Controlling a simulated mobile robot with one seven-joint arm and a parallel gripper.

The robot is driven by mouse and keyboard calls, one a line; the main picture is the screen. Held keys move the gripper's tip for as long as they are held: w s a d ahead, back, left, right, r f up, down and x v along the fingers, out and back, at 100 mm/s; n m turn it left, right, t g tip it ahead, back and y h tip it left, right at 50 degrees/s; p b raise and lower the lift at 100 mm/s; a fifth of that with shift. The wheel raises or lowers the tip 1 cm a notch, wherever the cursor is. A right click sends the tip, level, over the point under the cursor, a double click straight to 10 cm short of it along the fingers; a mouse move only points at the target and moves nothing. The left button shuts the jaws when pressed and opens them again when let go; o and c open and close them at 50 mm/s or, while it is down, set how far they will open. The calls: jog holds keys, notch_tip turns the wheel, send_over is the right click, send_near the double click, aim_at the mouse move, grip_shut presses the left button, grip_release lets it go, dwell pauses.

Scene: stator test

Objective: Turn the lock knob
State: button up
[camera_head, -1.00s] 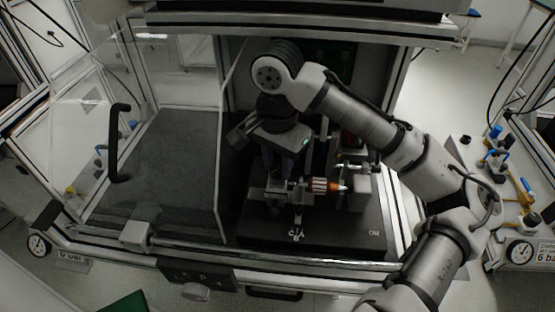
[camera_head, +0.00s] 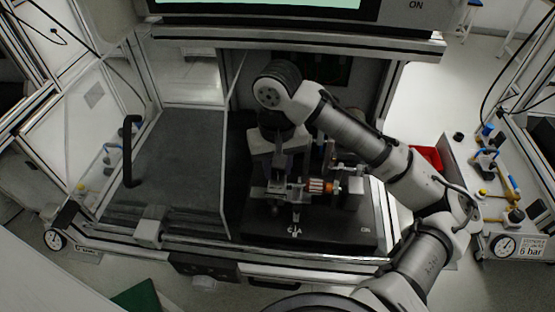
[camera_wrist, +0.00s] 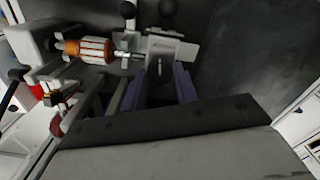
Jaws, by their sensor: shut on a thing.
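The test fixture (camera_head: 275,192) stands on a black base inside the open enclosure. It clamps an orange and silver stator (camera_head: 316,186), which also shows in the wrist view (camera_wrist: 90,49). My gripper (camera_head: 281,176) reaches down over the fixture's left part. In the wrist view its two purple fingers (camera_wrist: 160,75) close around a small dark part that looks like the lock knob (camera_wrist: 158,67), below a light metal plate (camera_wrist: 172,48). The fingers hide most of this part, so its angle cannot be told.
A transparent door with a black handle (camera_head: 130,150) is at the left. A grey mat (camera_head: 180,160) inside is bare. Enclosure posts flank my arm on the right.

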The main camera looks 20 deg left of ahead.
aim_at(277, 171)
jog(key=n+p, duration=0.1)
jog(key=n, duration=0.5)
jog(key=shift+p, duration=0.3)
jog(key=shift+n, duration=0.3)
jog(key=o, duration=1)
jog(key=shift+c, duration=0.2)
notch_tip(277, 171, up, 14)
jog(key=b, duration=0.1)
jog(key=shift+f, duration=0.1)
